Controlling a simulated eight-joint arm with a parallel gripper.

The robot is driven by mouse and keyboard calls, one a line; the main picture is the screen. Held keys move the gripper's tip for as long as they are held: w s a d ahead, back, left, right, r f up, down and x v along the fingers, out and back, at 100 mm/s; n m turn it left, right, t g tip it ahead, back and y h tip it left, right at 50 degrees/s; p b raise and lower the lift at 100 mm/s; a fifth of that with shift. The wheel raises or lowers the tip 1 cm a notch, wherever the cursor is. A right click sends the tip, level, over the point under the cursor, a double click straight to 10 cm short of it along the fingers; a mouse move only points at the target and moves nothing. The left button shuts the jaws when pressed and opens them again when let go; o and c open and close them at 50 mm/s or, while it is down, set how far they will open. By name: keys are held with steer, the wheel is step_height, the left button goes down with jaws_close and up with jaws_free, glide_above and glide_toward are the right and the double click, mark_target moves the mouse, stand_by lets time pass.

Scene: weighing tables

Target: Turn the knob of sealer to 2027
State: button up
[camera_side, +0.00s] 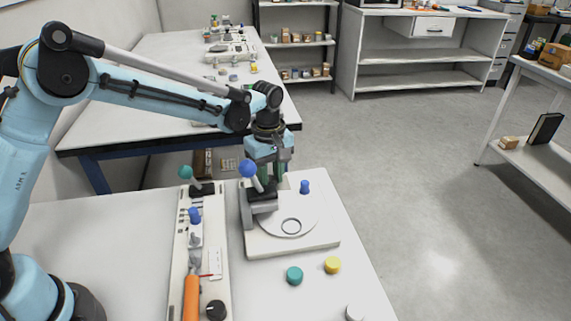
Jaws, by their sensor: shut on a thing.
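My gripper (270,178) points down at the back of a white device with a round plate (310,220). A lever with a blue ball (248,169) and a dark block (262,198) stand in front of it. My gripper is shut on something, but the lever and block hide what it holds. To the left is a long white panel (182,262) with an orange handle (191,297), a black round knob (215,310), a blue knob (194,215) and a green-ball lever (186,172). I cannot tell which device is the sealer, and no number is readable.
A blue peg (304,187) stands on the round plate's device. A green cap (294,275), a yellow cap (333,265) and a white cap (355,312) lie on the front table. A second table (150,75) with more equipment stands behind.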

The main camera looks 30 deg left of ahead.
mark_target(271, 178)
steer(key=m, duration=0.3)
stand_by(0.4)
steer(key=o, duration=1.1)
steer(key=shift+c, duration=0.2)
steer(key=shift+r, duration=0.1)
step_height(271, 178, up, 12)
steer(key=shift+r, duration=0.1)
